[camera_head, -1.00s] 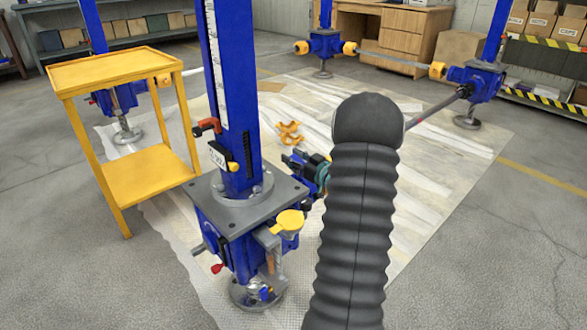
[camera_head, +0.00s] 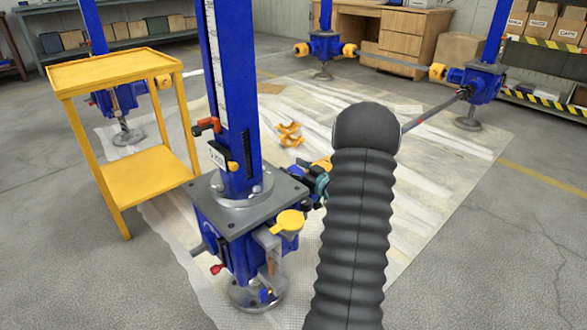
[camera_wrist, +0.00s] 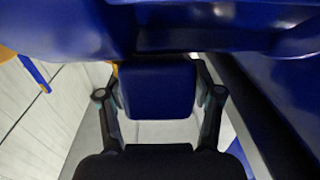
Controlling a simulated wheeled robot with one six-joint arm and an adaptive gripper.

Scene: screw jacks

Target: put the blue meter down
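In the wrist view a dark blue box-shaped body, seemingly the blue meter (camera_wrist: 157,92), fills the gap between the two fingers of my gripper (camera_wrist: 160,84). The finger pads sit against its left and right sides. Its far edge lies close to larger blue metal, and I cannot tell if they touch. In the head view my gripper (camera_head: 318,182) is mostly hidden behind my arm, at the right side of the nearest blue screw jack (camera_head: 240,235). The meter cannot be made out there.
A yellow two-shelf cart (camera_head: 150,180) stands left of the near jack. Other blue jacks (camera_head: 478,80) stand behind, joined by shafts. Orange coupling pieces (camera_head: 289,134) lie on the pale floor sheet (camera_head: 430,170). The floor at right is clear.

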